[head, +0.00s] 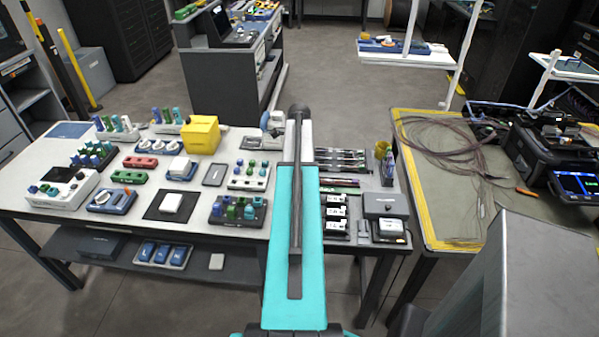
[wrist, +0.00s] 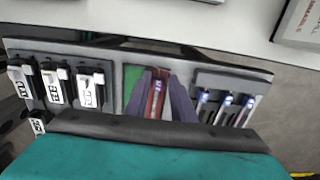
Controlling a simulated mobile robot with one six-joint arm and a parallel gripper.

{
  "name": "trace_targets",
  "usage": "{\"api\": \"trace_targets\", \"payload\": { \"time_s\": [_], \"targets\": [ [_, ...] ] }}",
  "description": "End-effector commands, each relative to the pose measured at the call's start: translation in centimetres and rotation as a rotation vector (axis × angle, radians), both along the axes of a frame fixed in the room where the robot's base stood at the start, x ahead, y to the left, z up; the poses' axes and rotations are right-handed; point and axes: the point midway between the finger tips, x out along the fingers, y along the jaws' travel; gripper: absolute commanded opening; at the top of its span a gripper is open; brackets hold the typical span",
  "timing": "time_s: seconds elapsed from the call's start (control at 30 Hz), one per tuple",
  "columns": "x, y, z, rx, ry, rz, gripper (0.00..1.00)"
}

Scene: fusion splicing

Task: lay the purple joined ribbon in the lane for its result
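The purple joined ribbon (wrist: 157,85) shows small in the wrist view as a narrow purple and pale strip. It is over the red lane (wrist: 154,104) of a dark tray, and appears to lie along it. The green lane (wrist: 131,76) is beside it to the left. My gripper (wrist: 160,79) has one finger on each side of the ribbon, low over the tray. The fingers look parted, with red showing between them. Contact between ribbon and lane cannot be made out. In the head view my arm hides the gripper; the red and green lanes (head: 341,183) show beside it.
Black boxes with white labels (wrist: 55,85) stand left of the lanes. The bench (head: 245,148) is crowded with trays and a yellow box (head: 200,134).

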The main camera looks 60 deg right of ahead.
Motion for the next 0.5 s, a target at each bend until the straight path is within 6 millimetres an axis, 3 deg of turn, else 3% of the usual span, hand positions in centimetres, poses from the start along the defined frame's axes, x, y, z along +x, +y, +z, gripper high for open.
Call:
{"api": "trace_targets", "payload": {
  "time_s": [0.23,0.5],
  "targets": [
    [-0.2,0.6,0.1,0.017,0.007,0.001,0.34],
    [-0.1,0.3,2.7,0.008,0.003,0.0,0.34]
  ]
}}
